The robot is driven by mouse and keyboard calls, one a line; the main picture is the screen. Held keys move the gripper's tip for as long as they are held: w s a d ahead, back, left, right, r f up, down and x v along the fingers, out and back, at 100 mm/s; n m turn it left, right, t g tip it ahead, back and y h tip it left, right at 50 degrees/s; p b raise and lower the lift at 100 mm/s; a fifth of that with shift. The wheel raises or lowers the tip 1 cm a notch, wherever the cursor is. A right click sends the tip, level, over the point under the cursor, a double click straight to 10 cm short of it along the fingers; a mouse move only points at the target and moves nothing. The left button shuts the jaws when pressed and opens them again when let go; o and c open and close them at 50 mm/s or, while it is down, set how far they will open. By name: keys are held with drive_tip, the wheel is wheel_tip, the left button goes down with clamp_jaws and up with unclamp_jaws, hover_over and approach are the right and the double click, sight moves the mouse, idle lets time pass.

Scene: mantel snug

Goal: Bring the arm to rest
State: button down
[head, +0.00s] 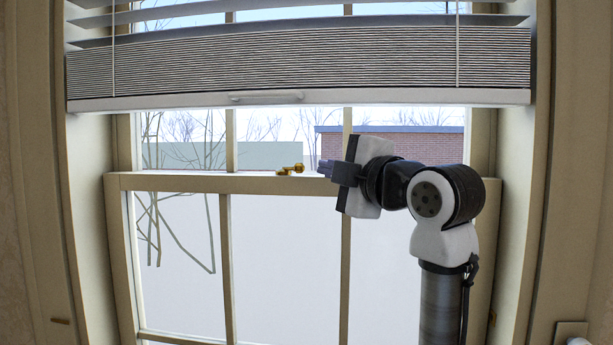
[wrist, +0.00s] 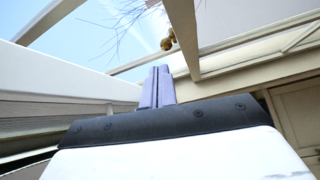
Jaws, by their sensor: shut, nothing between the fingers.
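My arm stands in front of a sash window, right of the middle in the head view. My gripper (head: 325,168) points left at the height of the window's middle rail and is shut. In the wrist view my gripper (wrist: 157,86) shows its two fingers together with nothing between them. A brass sash latch (head: 291,169) sits on the middle rail, left of the fingertips in the head view. The latch also shows beyond the fingers in the wrist view (wrist: 168,40). The fingertips look apart from it, though the exact distance is hard to tell.
A slatted blind (head: 300,65) hangs over the upper window, its bottom bar (head: 200,101) above my gripper. The window frame's right side (head: 515,200) stands close to my arm. The space in front of the lower panes (head: 285,270) left of my arm is clear.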

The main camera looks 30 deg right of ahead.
drive_tip(key=shift+s+d, duration=0.4)
drive_tip(key=shift+s, duration=0.15)
